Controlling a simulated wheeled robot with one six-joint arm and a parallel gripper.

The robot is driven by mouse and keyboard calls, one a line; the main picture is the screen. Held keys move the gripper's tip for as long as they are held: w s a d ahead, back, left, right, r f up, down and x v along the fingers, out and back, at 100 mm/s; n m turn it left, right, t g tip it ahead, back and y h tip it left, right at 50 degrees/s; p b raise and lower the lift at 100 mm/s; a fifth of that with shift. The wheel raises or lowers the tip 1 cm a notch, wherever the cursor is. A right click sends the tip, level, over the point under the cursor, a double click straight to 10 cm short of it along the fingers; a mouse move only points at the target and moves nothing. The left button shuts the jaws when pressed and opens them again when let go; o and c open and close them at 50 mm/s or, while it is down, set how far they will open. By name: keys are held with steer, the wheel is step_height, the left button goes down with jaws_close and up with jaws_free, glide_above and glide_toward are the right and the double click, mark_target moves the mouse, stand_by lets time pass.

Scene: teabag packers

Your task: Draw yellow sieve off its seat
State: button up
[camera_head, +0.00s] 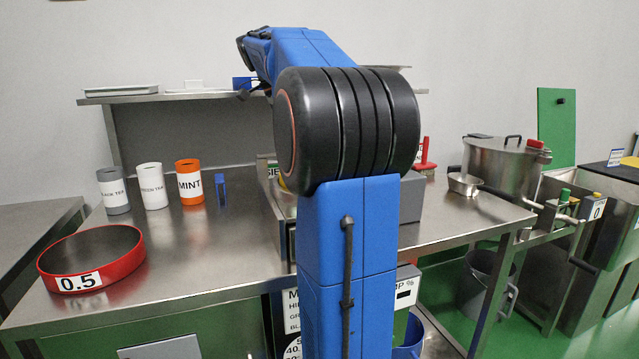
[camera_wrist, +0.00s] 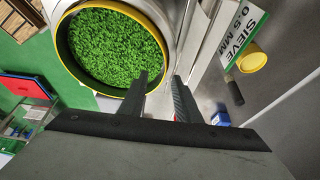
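The yellow sieve (camera_wrist: 161,38) shows in the wrist view as a round yellow rim around a bed of green granules, set within a wider pale round housing (camera_wrist: 177,12). My gripper (camera_wrist: 163,78) is at the sieve's lower right edge, its two dark fingers apart with a gap between them. The left finger overlaps the rim in the picture; I cannot tell whether it touches.
A red sieve marked 0.5 (camera_head: 122,271) lies on the steel table's left. Black tea (camera_head: 113,191), green tea (camera_head: 152,186) and mint (camera_head: 190,183) canisters stand behind it. A steel pot (camera_head: 500,165) is at right. A "SIEVE 0.5 MM" sign (camera_wrist: 235,35) is beside the housing.

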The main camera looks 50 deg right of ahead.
steer(key=shift+w+x, duration=0.2)
steer(key=shift+x, duration=1.95)
steer(key=shift+d, duration=0.1)
jaws_close()
steer(key=shift+r, duration=0.1)
step_height(320, 180, up, 10)
